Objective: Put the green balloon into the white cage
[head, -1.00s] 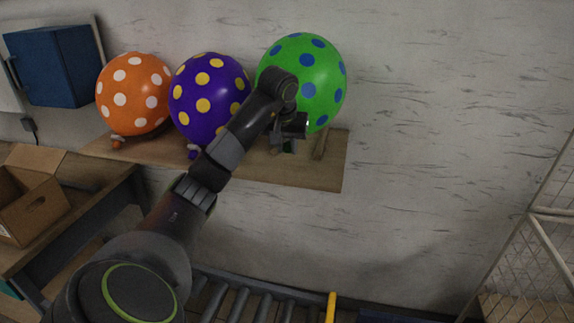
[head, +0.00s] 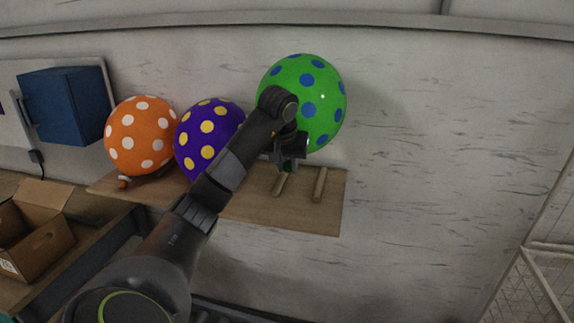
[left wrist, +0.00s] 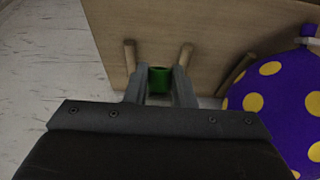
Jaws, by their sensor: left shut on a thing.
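The green balloon (head: 318,92) with blue dots is at the top middle of the head view, above the right end of the wooden shelf. My left gripper (head: 291,163) is below it, partly hidden by its own wrist. In the left wrist view the gripper's fingers (left wrist: 159,88) are closed on the green neck of the balloon (left wrist: 159,78); the round body is out of that view. The white cage (head: 535,285) shows only in part, as a white frame with wire mesh at the lower right of the head view. My right gripper is not in view.
The wooden shelf (head: 333,215) has pegs (head: 320,184); its right end is bare. An orange balloon (head: 141,134) and a purple balloon (head: 209,140) stand left of the green one. A cardboard box (head: 38,235) and a blue box (head: 68,104) are at left. The wall at right is clear.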

